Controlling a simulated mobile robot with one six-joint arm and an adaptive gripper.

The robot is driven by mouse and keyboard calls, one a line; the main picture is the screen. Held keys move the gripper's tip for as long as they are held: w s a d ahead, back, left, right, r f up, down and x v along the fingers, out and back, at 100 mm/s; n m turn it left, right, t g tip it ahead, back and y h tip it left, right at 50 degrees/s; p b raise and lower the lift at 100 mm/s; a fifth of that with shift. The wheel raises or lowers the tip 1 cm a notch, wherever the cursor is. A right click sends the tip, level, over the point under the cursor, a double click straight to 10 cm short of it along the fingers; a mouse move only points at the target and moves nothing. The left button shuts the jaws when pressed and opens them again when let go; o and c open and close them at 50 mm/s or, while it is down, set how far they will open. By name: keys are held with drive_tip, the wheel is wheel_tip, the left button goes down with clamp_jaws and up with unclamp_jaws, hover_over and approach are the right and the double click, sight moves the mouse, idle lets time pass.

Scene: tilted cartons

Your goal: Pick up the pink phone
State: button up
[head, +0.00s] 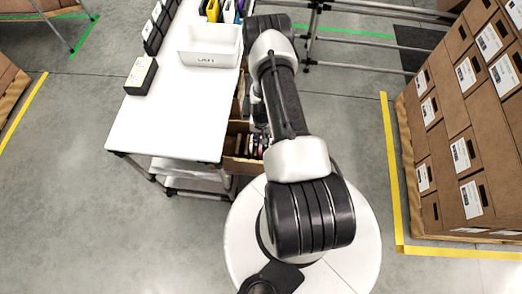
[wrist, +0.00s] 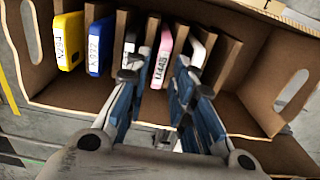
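The pink phone (wrist: 164,40) stands upright in a slot of a brown carton (wrist: 70,92), with a white label on its near face. In the wrist view my gripper (wrist: 157,66) is open, one finger to each side of the pink phone in the picture. I cannot tell how far the fingertips are from it, and no contact is clear. In the head view the carton (head: 232,163) sits low beside the white table, partly covered by my arm. The gripper is hidden there.
Thin dividers separate the phones. A yellow phone (wrist: 68,40), a blue phone (wrist: 98,46) and a black phone (wrist: 130,44) stand left of the pink one; a white phone (wrist: 198,50) stands right. The white table (head: 175,110) carries a white bin (head: 210,58).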

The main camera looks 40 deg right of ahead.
drive_tip(key=f+b, duration=0.1)
drive_tip(key=f, duration=0.2)
drive_tip(key=f+b, duration=0.1)
drive_tip(key=f, duration=0.1)
drive_tip(key=shift+w+d+f+b, duration=0.1)
drive_tip(key=shift+w+b, duration=0.2)
clamp_jaws()
